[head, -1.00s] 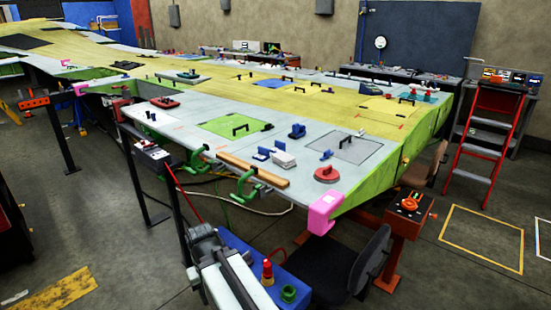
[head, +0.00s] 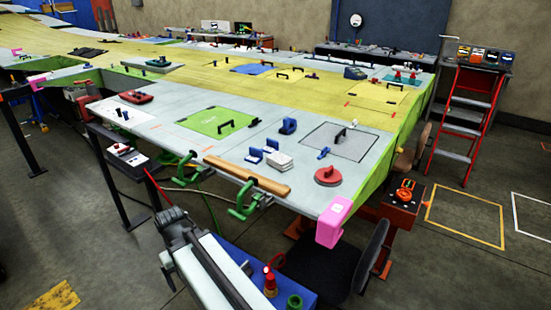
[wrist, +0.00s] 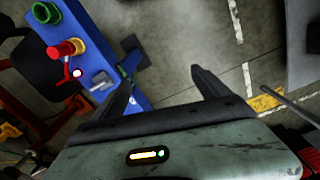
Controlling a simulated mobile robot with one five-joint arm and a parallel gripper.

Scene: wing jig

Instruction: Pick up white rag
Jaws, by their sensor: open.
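A folded white cloth, which looks like the white rag (head: 279,160), lies on the pale near end of the wing panel (head: 150,124) in the head view. It lies beside small blue blocks (head: 255,155) and behind the wooden bar. My gripper (wrist: 165,65) shows in the wrist view with its two dark fingers spread apart and nothing between them. It is over the floor beside a blue surface, well away from the rag. The rag is not in the wrist view. In the head view my arm is at the bottom, below the wing's near edge.
A wooden bar (head: 246,177) and green clamps (head: 242,202) line the wing's near edge. A red suction cup (head: 328,176) and pink corner block (head: 334,222) are right of the rag. A dark chair (head: 335,270) and red stand (head: 398,220) are under the right corner.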

